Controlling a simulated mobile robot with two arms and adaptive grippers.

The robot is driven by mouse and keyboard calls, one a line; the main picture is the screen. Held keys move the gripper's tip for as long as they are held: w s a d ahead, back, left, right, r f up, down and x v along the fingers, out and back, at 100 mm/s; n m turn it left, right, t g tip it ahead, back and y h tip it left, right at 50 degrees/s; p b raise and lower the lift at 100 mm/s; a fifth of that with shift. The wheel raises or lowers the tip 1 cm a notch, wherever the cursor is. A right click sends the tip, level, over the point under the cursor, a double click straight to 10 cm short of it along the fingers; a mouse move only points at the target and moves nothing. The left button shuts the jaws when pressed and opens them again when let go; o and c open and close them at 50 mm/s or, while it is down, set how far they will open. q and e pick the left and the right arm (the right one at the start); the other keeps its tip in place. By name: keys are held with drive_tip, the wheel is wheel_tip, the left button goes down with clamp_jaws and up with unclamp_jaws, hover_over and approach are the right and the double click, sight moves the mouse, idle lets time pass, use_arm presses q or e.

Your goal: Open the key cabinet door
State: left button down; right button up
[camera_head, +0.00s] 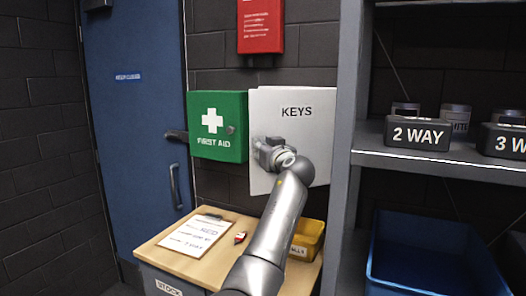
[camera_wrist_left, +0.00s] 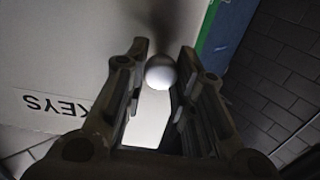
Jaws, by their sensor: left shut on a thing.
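The white key cabinet door (camera_head: 305,140), marked KEYS, is on the dark brick wall in the head view. Its left edge looks taller than its right edge, so it seems slightly swung out; I cannot tell how far. My left gripper (camera_head: 268,148) is at the door's left side and mostly hides the knob there. In the left wrist view, the round pale knob (camera_wrist_left: 160,72) sits between the fingers of my left gripper (camera_wrist_left: 158,85), which is shut on it. The KEYS label (camera_wrist_left: 62,104) shows upside down there. My right gripper is not in view.
A green first aid box (camera_head: 217,125) is close on the cabinet's left, with a red box (camera_head: 260,25) above. A wooden-topped stand (camera_head: 160,250) below holds a clipboard (camera_head: 196,234) and yellow bin (camera_head: 308,240). A grey shelf post (camera_head: 347,130) stands close on the right.

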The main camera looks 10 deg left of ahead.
sight(259, 110)
use_arm(q)
drive_tip(key=shift+s+d, duration=0.1)
drive_tip(key=shift+s, duration=0.05)
drive_tip(key=c, duration=1.2)
unclamp_jaws()
drive_tip(key=shift+r, duration=5)
